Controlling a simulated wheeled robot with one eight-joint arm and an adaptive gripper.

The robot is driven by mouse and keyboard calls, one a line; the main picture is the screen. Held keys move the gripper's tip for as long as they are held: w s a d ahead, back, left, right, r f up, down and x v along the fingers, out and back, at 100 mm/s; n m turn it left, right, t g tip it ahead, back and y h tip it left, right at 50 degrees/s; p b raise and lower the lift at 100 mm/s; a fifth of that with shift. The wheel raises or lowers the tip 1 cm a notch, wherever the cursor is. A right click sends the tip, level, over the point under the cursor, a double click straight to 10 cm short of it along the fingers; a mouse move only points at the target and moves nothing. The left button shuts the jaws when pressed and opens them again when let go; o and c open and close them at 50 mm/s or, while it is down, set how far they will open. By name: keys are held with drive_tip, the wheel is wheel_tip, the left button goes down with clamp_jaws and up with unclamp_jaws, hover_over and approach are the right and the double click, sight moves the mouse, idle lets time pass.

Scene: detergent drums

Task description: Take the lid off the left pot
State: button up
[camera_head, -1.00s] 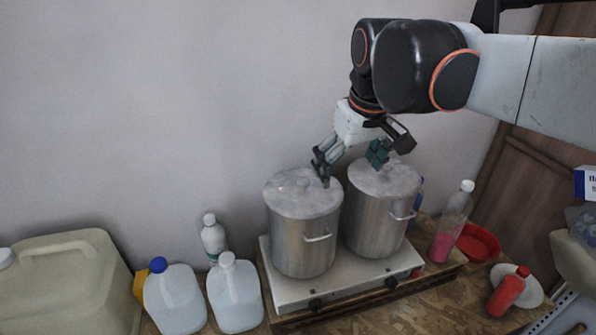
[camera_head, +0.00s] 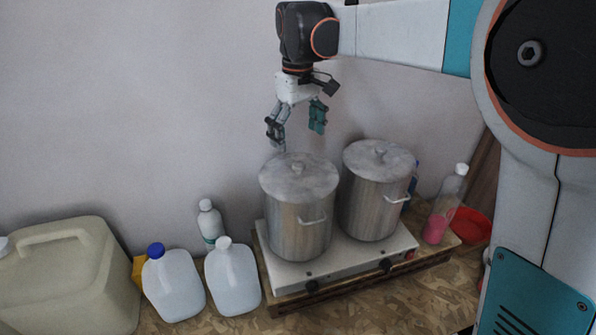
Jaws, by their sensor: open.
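The left pot (camera_head: 300,230) is a tall metal pot with a side handle, standing on the left of a white two-burner stove. Its grey lid (camera_head: 299,181) lies on its rim, with a small knob (camera_head: 298,167) in the middle. The right pot (camera_head: 374,212) stands beside it with its own lid (camera_head: 379,160) on. My gripper (camera_head: 295,138) points down with its fingers spread apart and empty. In the picture it is just above the left pot's lid; a gap shows between fingertips and lid. The exact depth is hard to tell.
The white stove (camera_head: 343,262) sits on a wooden board. Left stand two jugs (camera_head: 174,287) (camera_head: 233,279), a bottle (camera_head: 211,225) and a large beige canister (camera_head: 70,280). Right are a pink-filled bottle (camera_head: 445,206) and a red bowl (camera_head: 470,226). The wall is close behind.

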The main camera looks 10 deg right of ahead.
hover_over(299, 164)
drive_tip(key=f, duration=0.4)
drive_tip(key=shift+s+a+f, duration=0.1)
drive_tip(key=shift+s+a, duration=0.1)
drive_tip(key=shift+s, duration=0.05)
drive_tip(key=f, duration=0.1)
drive_tip(key=f+p, duration=0.1)
drive_tip(key=f, duration=0.2)
drive_tip(key=shift+w+d+f+p, duration=0.15)
drive_tip(key=shift+w+f+p, duration=0.15)
drive_tip(key=shift+p, duration=0.1)
drive_tip(key=shift+s+f, duration=0.1)
drive_tip(key=shift+f, duration=0.25)
clamp_jaws()
